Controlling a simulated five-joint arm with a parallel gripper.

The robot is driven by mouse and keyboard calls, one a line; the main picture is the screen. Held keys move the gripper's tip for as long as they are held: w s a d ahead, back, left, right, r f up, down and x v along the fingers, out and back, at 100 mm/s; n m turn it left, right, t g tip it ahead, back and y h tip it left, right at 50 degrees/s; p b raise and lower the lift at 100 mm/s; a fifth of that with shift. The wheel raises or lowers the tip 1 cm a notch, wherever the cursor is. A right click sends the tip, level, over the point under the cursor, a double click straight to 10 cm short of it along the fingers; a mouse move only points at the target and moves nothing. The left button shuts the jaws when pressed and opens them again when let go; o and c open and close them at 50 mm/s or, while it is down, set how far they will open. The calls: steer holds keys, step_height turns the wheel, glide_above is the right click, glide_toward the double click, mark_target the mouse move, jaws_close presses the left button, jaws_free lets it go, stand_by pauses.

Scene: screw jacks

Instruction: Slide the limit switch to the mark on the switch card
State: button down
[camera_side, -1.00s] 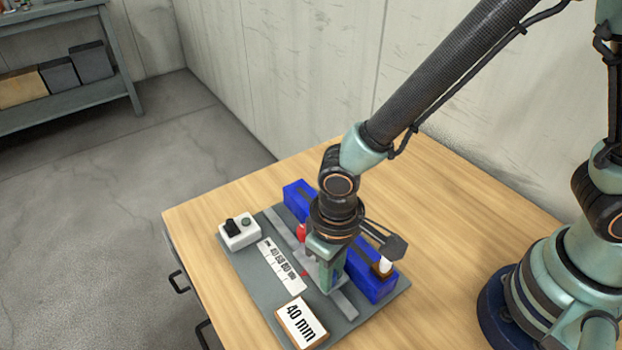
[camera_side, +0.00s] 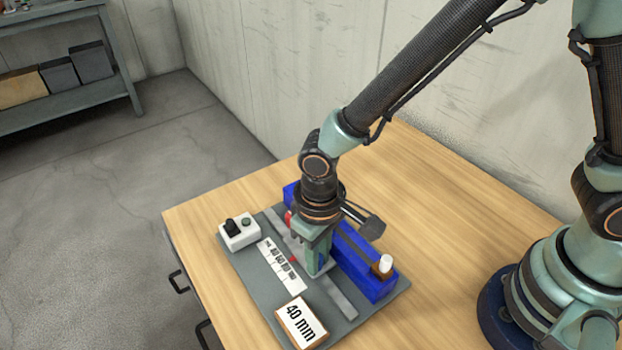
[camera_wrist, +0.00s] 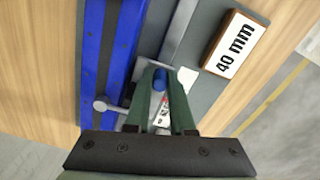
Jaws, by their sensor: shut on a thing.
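My gripper (camera_side: 318,262) is shut on the limit switch, whose blue top (camera_wrist: 159,80) shows between the fingertips in the wrist view. The switch rides on a grey rail, with a red pointer (camera_side: 293,260) beside the white scale (camera_side: 281,265). The fingers hide most of the switch, and I cannot read exactly where the pointer stands on the scale. The switch card (camera_side: 300,322) reads "40 mm" and sits at the front of the grey base plate; it also shows in the wrist view (camera_wrist: 235,44).
A long blue housing (camera_side: 350,255) runs behind the rail, with a white-topped part (camera_side: 385,265) at its right end. A white control box (camera_side: 239,231) with a black lever and a green button stands at the left. The wooden table (camera_side: 440,210) is clear around the plate.

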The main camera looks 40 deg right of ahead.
steer(key=shift+w, duration=2)
steer(key=c, duration=0.8)
jaws_free()
steer(key=shift+o, duration=0.2)
step_height(320, 180, up, 12)
steer(key=shift+r, duration=0.1)
steer(key=s+d+r+m+t, duration=0.1)
steer(key=d+r, duration=0.3)
steer(key=d, duration=0.7)
steer(key=s+d+r+m+t, duration=0.2)
steer(key=d+r+t, duration=0.2)
steer(key=d, duration=0.8)
steer(key=shift+s+d+r+t, duration=0.25)
steer(key=shift+s+r+t, duration=0.1)
steer(key=shift+r, duration=0.3)
